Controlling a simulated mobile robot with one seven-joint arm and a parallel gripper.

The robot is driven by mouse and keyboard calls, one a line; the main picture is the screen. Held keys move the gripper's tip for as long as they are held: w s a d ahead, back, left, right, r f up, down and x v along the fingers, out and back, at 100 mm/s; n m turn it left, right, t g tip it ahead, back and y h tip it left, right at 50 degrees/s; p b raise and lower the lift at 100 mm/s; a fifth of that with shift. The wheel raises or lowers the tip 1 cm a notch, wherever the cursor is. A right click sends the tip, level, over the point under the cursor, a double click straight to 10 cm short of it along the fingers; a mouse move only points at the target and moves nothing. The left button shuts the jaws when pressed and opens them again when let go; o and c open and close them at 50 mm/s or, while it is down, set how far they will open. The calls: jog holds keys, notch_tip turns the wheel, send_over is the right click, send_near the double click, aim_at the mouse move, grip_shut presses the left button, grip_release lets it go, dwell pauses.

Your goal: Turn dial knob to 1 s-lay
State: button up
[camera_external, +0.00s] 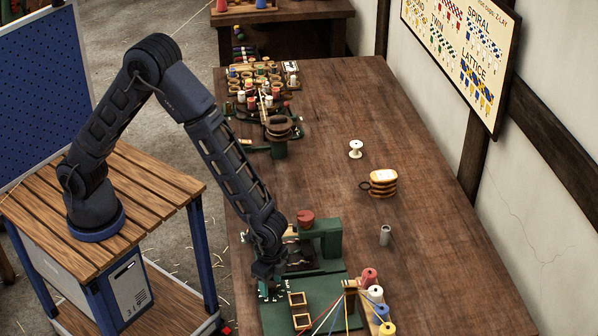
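My gripper (272,290) points down at the left side of a green machine (325,240) near the front of the wooden workbench. The view is too small to show whether its fingers are open or shut, or whether they touch anything. A dark red round piece (306,218) sits at the back of the green machine, just right of my wrist. I cannot tell whether it is the dial.
Red, white, blue and yellow spools (374,293) with strands stand right of the gripper. The right side is clear.

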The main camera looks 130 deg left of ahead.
aim_at(271, 284)
jog(key=shift+r, duration=0.15)
notch_tip(271, 284, up, 10)
jog(key=shift+r, duration=0.25)
dwell(0.5)
